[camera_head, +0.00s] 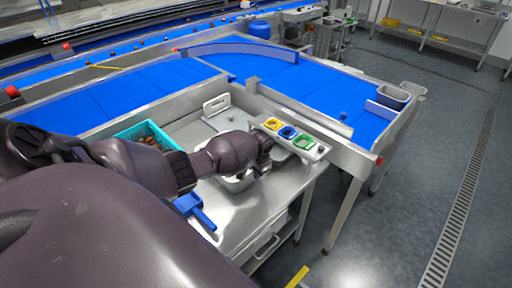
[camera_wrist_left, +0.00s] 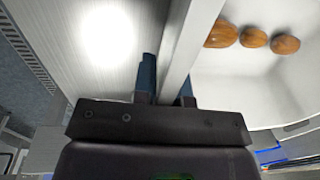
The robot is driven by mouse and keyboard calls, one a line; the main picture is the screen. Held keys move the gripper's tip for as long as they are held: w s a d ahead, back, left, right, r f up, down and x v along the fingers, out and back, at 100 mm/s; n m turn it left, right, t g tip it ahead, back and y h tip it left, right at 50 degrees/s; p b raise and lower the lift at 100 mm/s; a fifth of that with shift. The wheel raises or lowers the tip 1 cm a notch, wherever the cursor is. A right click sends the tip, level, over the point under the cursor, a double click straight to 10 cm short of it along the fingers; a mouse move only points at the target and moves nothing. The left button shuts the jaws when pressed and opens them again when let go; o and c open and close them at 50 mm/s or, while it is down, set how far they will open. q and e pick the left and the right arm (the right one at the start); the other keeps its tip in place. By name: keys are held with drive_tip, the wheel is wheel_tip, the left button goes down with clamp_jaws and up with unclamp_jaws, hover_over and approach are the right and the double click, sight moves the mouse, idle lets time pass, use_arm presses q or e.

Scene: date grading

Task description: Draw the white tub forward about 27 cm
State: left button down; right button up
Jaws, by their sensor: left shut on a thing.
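The white tub (camera_head: 238,185) stands on the steel table, mostly hidden under my left arm in the head view. My left gripper (camera_head: 266,160) is at its right side. In the left wrist view, my left gripper (camera_wrist_left: 168,88) is shut on the rim wall of the white tub (camera_wrist_left: 191,45), one finger outside and one inside. Several brown dates (camera_wrist_left: 253,37) lie on the tub's pale floor. My right gripper is not in view.
A teal crate (camera_head: 163,134) with dates stands left of the tub. A blue tool (camera_head: 200,214) lies at the table's near-left part. A panel with yellow, blue and green rings (camera_head: 318,151) runs behind the gripper. Bare steel table (camera_head: 248,213) lies in front of the tub.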

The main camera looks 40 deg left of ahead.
use_arm(q)
drive_tip(key=c, duration=1.1)
unclamp_jaws()
drive_tip(key=r, duration=0.7)
drive_tip(key=d+r, duration=0.1)
drive_tip(key=r, duration=0.2)
drive_tip(key=shift+d+r, duration=0.1)
drive_tip(key=shift+r, duration=0.25)
